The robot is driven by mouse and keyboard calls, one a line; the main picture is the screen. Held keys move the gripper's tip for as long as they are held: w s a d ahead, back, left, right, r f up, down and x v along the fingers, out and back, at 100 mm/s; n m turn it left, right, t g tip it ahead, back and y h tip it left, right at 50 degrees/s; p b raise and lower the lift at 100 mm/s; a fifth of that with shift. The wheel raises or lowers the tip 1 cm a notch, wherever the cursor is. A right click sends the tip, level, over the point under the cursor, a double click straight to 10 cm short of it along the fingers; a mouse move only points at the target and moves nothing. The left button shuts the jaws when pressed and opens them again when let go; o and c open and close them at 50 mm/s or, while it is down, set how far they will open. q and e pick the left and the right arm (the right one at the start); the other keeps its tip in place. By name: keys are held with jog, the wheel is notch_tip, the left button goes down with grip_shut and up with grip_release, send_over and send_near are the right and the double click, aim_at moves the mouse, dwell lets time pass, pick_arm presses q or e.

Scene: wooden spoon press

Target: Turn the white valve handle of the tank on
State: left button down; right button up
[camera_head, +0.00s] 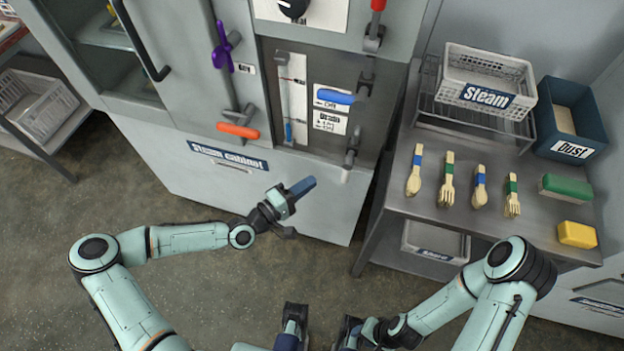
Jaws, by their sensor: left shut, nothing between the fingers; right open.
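The tank is a grey cabinet with a recessed panel of pipes and levers. A small white-tipped lever (346,174) hangs at the lower right of the panel, below a metal fitting; it looks like the white valve handle, though it is small. My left gripper (300,190) is in front of the cabinet's lower door, to the left of and slightly below that lever, apart from it. It is shut with nothing held. My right gripper (350,330) is low at the bottom edge, open and far from the panel; its fingers are partly cut off.
Other handles sit on the cabinet: purple (225,45), orange (238,130), blue (335,97) and red (378,4). A metal table (400,205) stands at the right with spoons, forks, a Steam crate (490,68) and a Dust bin (590,110). The floor before the cabinet is clear.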

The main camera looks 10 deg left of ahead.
pick_arm(q)
jog(key=v, duration=0.7)
jog(key=shift+d+r, duration=0.2)
jog(key=s+d+f+m+g+y+p, duration=0.1)
jog(key=s+d+f+m+g+p, duration=0.3)
jog(key=s+d+f+g, duration=0.75)
jog(key=s+a+f+m+g+y+p, duration=0.2)
jog(key=s+a+f+g+y+p, duration=0.2)
jog(key=s+a, duration=0.4)
jog(key=s+f+y+p, duration=0.1)
jog(key=s+f+y, duration=0.1)
jog(key=s, duration=0.1)
jog(key=shift+s+m+y, duration=0.2)
jog(key=shift+m+y, duration=0.2)
